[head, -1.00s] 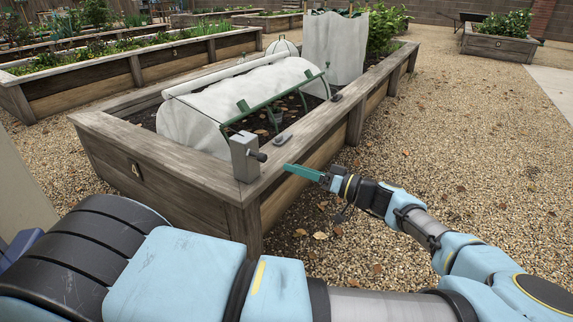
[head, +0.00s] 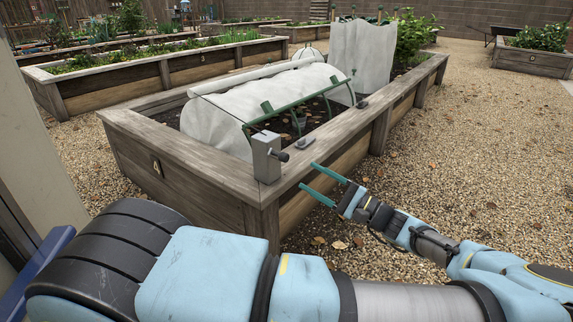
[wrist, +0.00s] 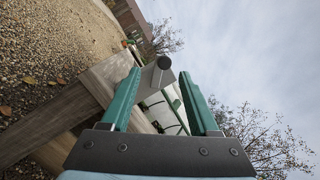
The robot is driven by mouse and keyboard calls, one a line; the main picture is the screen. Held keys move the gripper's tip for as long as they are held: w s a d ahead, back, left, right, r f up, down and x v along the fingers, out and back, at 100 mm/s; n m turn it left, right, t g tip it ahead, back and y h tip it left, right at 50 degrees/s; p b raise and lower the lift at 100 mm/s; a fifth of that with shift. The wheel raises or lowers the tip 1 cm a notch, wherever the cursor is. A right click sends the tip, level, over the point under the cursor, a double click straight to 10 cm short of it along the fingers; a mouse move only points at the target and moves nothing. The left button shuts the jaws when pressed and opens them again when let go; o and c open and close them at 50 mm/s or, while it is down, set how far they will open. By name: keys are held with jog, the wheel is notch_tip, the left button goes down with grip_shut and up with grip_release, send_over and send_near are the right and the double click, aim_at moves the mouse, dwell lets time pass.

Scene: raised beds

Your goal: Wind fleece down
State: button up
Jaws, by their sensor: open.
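White fleece (head: 232,107) drapes over the far-left side of a low tunnel, with a roll (head: 245,78) along its top. The near-right side is uncovered, showing green hoops (head: 297,110) and soil. A grey box with a dark knob (head: 284,157), the winder (head: 265,160), stands on the bed's near corner. My gripper (head: 307,175) is open and empty, just right of the bed's edge, its two teal fingers apart and pointing toward the winder side. In the wrist view, the winder's dark knob (wrist: 164,62) shows between the open fingertips, with no contact visible.
The wooden raised bed (head: 190,153) has a broad rim, with a small grey fitting (head: 305,143) on it. An upright white sheet (head: 362,55) and green plants stand farther back. Another bed (head: 150,73) lies behind at left.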

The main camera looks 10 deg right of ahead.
aim_at(287, 160)
jog(key=w+a+r+m+b, duration=0.1)
jog(key=w+a+m, duration=0.1)
jog(key=m, duration=0.1)
jog(key=w+a+m+t+b, duration=0.1)
jog(key=w+a+m, duration=0.1)
jog(key=w+m, duration=0.1)
jog(key=w+a+r+m+b, duration=0.1)
jog(key=w+a+m, duration=0.1)
jog(key=m, duration=0.3)
jog(key=shift+w+a+r+t+y+b, duration=0.25)
jog(key=shift+a+r+t+y+b, duration=0.05)
jog(key=shift+r+b, duration=0.1)
grip_shut()
dwell(0.4)
